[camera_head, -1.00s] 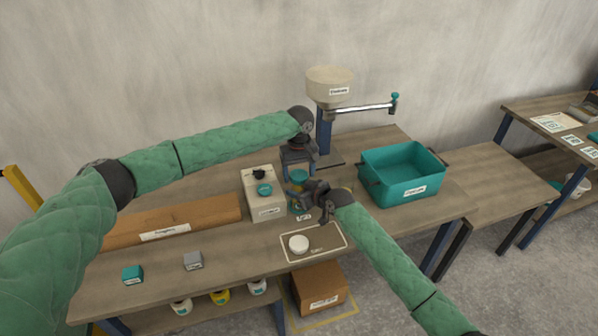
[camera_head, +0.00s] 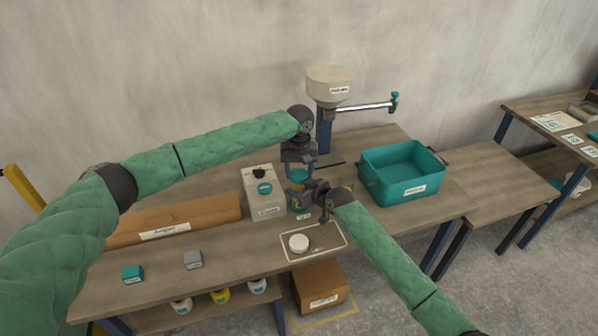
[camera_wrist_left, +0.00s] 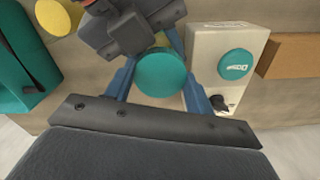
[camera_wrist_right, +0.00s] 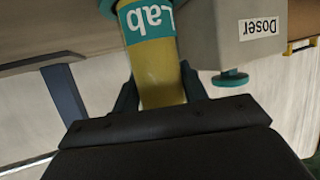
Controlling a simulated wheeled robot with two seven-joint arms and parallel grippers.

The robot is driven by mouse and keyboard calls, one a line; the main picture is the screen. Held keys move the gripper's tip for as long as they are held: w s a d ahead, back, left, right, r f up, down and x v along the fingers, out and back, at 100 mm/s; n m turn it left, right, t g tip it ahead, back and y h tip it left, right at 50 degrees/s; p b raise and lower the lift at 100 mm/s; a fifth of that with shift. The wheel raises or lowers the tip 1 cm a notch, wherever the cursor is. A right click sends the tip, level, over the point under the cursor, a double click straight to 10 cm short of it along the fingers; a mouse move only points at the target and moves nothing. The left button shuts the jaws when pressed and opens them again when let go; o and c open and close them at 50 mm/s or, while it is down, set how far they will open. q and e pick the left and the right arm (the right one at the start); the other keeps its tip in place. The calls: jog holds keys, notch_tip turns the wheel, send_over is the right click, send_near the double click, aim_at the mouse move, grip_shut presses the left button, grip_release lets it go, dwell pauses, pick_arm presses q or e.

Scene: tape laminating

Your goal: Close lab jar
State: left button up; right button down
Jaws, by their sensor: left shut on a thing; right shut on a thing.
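The lab jar (camera_wrist_right: 160,75) is in the right wrist view, a yellow-filled cylinder with a teal "Lab" label. My right gripper (camera_wrist_right: 158,92) is shut on its body. The teal lid (camera_wrist_left: 161,73) is in the left wrist view, between the fingers of my left gripper (camera_wrist_left: 160,75), which is shut on it from above. In the head view the lid (camera_head: 298,175) shows below my left gripper, with my right gripper (camera_head: 312,193) beside and below it. My grippers hide most of the jar there, and I cannot tell whether the lid is fully seated.
A white doser box (camera_head: 265,196) stands just left of the jar. The hopper stand with its arm (camera_head: 330,88) is behind. A teal bin (camera_head: 402,172) is to the right. A tray with a white round piece (camera_head: 299,243) lies in front.

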pick_arm(q)
jog(key=o, duration=1.1)
jog(key=shift+r, duration=0.1)
jog(key=shift+r, duration=2.2)
jog(key=shift+c, duration=0.6)
jog(key=shift+r+n, duration=1.7)
jog(key=shift+f, duration=4)
